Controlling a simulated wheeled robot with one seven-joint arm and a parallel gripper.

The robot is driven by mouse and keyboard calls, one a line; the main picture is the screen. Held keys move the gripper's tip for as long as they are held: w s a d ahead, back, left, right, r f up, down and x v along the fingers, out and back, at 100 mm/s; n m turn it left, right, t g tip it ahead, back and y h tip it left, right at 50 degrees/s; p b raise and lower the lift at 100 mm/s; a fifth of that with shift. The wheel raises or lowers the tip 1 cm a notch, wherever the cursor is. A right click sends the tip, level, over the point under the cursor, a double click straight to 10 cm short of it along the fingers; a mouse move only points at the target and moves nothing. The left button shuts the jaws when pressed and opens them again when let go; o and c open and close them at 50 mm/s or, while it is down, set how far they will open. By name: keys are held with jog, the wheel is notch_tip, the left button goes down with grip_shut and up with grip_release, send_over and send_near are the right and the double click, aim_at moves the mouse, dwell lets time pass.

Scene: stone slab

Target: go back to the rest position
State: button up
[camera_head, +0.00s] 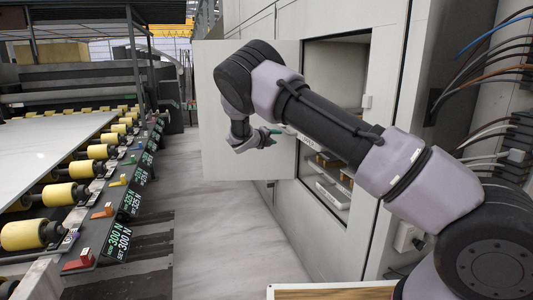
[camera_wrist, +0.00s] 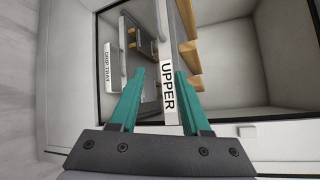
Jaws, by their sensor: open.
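My gripper (camera_head: 270,133) is at the end of my raised, bent arm, in front of the open cabinet (camera_head: 390,80). In the wrist view my gripper (camera_wrist: 160,74) has two teal fingers apart. A white edge labelled "UPPER" (camera_wrist: 167,90) shows between and beyond them. I see nothing held, and I cannot tell how far the fingers are from that edge. A "DRIP TRAY" label (camera_wrist: 108,67) lies further left in the wrist view. My arm hides part of the cabinet opening in the head view.
A pale cabinet door (camera_head: 225,150) stands open behind my gripper. Brown items (camera_head: 328,160) sit on the cabinet's shelves. At left, a roller conveyor with yellow rollers (camera_head: 60,194) carries a pale slab (camera_head: 40,150). The grey floor (camera_head: 225,235) between is clear. Cables (camera_head: 490,60) hang at right.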

jog(key=s+d+r+m+g, duration=0.3)
jog(key=d+r+m, duration=0.1)
jog(key=d+m, duration=0.35)
jog(key=s+d+r+m+g, duration=0.35)
jog(key=d+m, duration=0.25)
jog(key=d, duration=0.2)
jog(key=s+d+r+m+g+y, duration=0.25)
jog(key=s+d+r+m, duration=0.5)
jog(key=s+m, duration=0.45)
jog(key=s+r+m+t+y, duration=0.1)
jog(key=s+r+m+y, duration=0.1)
jog(key=s+m, duration=0.5)
jog(key=s+a+r+m+t+y, duration=0.1)
jog(key=s+r+m+y, duration=0.2)
jog(key=s+m, duration=0.4)
jog(key=s+r+m+t+y, duration=0.1)
jog(key=s+r+m+y, duration=0.2)
jog(key=s, duration=1.4)
jog(key=m, duration=0.4)
jog(key=shift+s+a+r+m, duration=0.15)
jog(key=shift+a+r+m, duration=0.05)
jog(key=shift+a+m, duration=0.15)
jog(key=shift+d, duration=0.2)
